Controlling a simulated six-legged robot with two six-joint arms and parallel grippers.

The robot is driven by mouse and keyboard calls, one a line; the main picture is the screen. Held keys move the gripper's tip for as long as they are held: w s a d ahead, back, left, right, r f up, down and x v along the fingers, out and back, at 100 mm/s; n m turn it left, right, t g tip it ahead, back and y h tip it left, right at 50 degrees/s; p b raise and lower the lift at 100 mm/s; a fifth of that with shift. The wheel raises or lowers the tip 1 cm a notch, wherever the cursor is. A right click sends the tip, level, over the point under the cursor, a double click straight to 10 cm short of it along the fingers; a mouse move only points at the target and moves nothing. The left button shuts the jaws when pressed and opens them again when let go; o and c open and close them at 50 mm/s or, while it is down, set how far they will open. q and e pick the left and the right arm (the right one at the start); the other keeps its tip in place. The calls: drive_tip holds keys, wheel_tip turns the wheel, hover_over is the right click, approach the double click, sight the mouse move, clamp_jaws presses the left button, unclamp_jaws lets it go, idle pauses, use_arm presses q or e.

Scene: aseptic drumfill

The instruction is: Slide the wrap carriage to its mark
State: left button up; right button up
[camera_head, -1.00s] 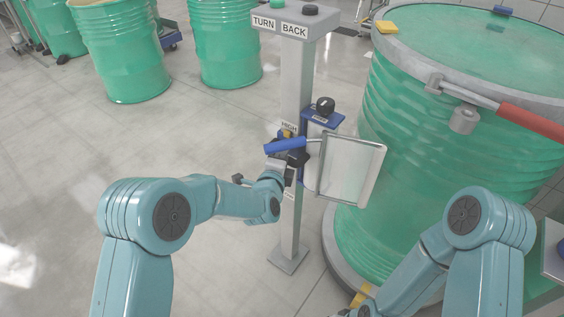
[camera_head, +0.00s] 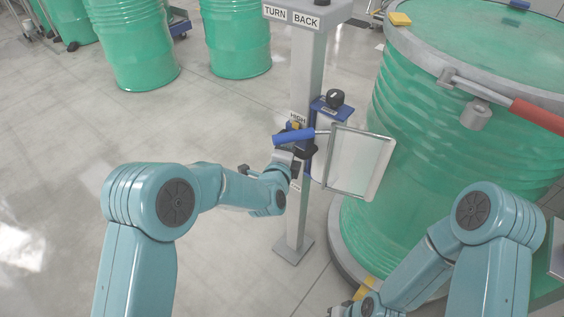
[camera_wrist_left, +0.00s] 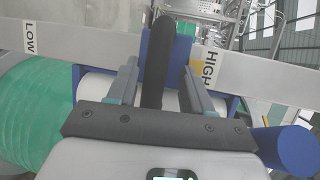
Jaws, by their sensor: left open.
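The wrap carriage (camera_head: 326,150) is a blue block with a white film roll, on a grey upright post (camera_head: 306,75). It has a black knob on top, a blue grip (camera_head: 294,136) and a clear framed panel (camera_head: 359,161). It sits close to the HIGH label (camera_head: 298,118). In the left wrist view, HIGH (camera_wrist_left: 208,69) and LOW (camera_wrist_left: 30,39) labels flank the blue carriage body (camera_wrist_left: 168,45). My left gripper (camera_head: 292,153) is at the carriage. Its open fingers (camera_wrist_left: 160,80) stand either side of a black handle (camera_wrist_left: 154,62). My right gripper (camera_head: 362,308) is low, partly cut off.
A large green drum (camera_head: 440,150) with a grey rim stands just right of the carriage. A red-handled lever (camera_head: 535,115) crosses its top edge. More green drums (camera_head: 133,45) stand behind. The floor at left is clear.

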use_arm(q)
drive_tip(key=v, duration=1.5)
drive_tip(key=shift+p, duration=0.3)
drive_tip(key=shift+s+a+r, duration=0.1)
drive_tip(key=shift+a, duration=0.05)
drive_tip(key=s+a+f+n+g+y, duration=0.1)
drive_tip(key=s+a+f+n+g, duration=0.25)
drive_tip(key=a+f, duration=0.45)
drive_tip(key=s+a+f+n+g+y, duration=0.1)
drive_tip(key=s+a+f+n+g, duration=0.25)
drive_tip(key=f, duration=0.85)
drive_tip(key=s+d+f+n+g+h, duration=0.15)
drive_tip(key=s+f+n+g, duration=0.25)
drive_tip(key=s+n, duration=0.4)
drive_tip(key=s+d+f+n+g+h, duration=0.1)
drive_tip(key=s+d+f+n+g, duration=0.2)
drive_tip(key=s+n, duration=0.55)
wheel_tip(320, 180, up, 15)
drive_tip(key=a+g+p, duration=0.1)
drive_tip(key=p, duration=1.4)
